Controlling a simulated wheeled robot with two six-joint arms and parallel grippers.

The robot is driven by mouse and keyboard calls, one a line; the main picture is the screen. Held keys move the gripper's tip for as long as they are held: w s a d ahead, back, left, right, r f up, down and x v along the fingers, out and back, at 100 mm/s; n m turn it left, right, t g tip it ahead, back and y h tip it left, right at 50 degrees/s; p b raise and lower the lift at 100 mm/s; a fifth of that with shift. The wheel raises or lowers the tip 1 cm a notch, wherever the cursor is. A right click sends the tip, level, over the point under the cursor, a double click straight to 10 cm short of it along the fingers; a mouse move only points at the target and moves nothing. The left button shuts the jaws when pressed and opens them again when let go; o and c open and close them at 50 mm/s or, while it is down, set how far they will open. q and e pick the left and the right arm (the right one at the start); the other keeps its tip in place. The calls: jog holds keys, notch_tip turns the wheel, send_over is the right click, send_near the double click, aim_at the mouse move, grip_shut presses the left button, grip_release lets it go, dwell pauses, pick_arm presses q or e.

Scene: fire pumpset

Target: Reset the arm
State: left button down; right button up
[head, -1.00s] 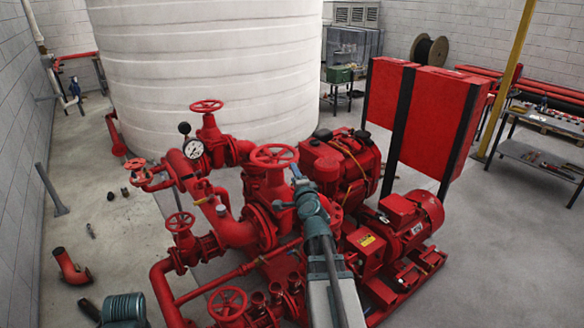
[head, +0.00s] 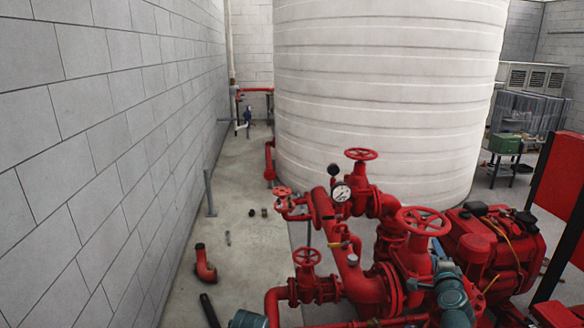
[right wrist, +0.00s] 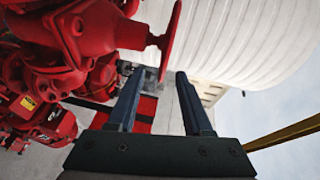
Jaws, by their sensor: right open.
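My right gripper (head: 428,265) shows in the head view at the lower right, in front of the red pump valves, with its teal wrist below it. In the right wrist view its two blue fingers (right wrist: 160,75) are apart with nothing held between them. A red handwheel (right wrist: 171,42) is seen edge-on beyond the fingers; I cannot tell the exact gap to them. In the head view a large red handwheel (head: 423,221) stands just behind the gripper. A teal part of mine shows at the bottom edge; my left gripper is not in view.
The red pumpset (head: 368,285) with its gauge (head: 341,192) fills the lower right. A white tank (head: 385,90) stands behind it. A block wall (head: 100,140) runs along the left. A red pipe elbow (head: 205,264) and small parts lie on the otherwise open floor between.

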jog(key=a+f+n+g+y+b, duration=0.3)
jog(key=a+f+n+y, duration=0.35)
jog(key=a, duration=0.85)
jog(key=a+f+n+g+y+b, duration=0.35)
jog(key=a+f+n, duration=0.45)
jog(key=a+f, duration=0.55)
jog(key=s+a+f+n+g+h+b, duration=0.2)
jog(key=s+a+f+n+g, duration=0.1)
jog(key=s, duration=0.3)
jog(key=s+a+f+n+g+h+b, duration=0.2)
jog(key=s+a+f+n+g+b, duration=0.1)
jog(key=s+a+f, duration=0.2)
jog(key=s+a+f+n+g+h+b, duration=0.1)
jog(key=s+a+f+n+g+b, duration=0.1)
jog(key=s, duration=0.7)
notch_tip(320, 180, down, 4)
jog(key=a+n+g, duration=0.1)
jog(key=a+n, duration=0.1)
jog(key=shift+s+a+h+b, duration=0.2)
jog(key=shift+a+h+b, duration=0.1)
jog(key=shift+a+h, duration=0.1)
